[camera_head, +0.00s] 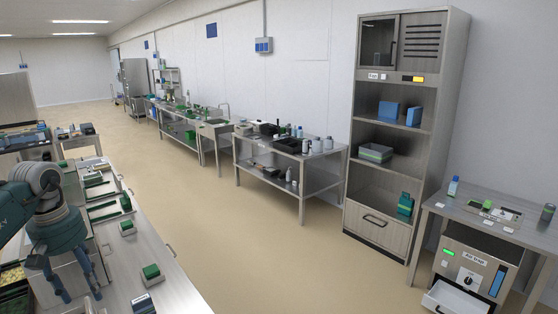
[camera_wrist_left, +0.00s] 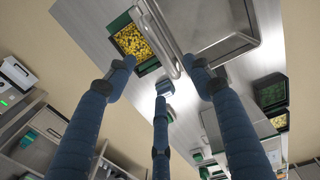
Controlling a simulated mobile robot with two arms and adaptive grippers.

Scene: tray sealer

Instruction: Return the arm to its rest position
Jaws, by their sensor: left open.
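My left arm comes in from the left edge in the head view, bent over the near steel bench. My left gripper (camera_head: 80,292) points down with its blue fingers spread, and nothing shows between them. In the left wrist view the fingers of the gripper (camera_wrist_left: 160,72) are apart and empty. Beyond them are a steel lid with a long bar handle (camera_wrist_left: 160,38) and a green tray of yellow pieces (camera_wrist_left: 133,42). I cannot tell how far the fingertips are from the handle. My right gripper is in neither view.
The near bench (camera_head: 130,262) holds a green-topped block (camera_head: 151,272), another green block (camera_head: 127,227) and several trays close to my arm. A tall shelf cabinet (camera_head: 405,130) and a side table (camera_head: 485,212) stand at the right. The beige floor between is clear.

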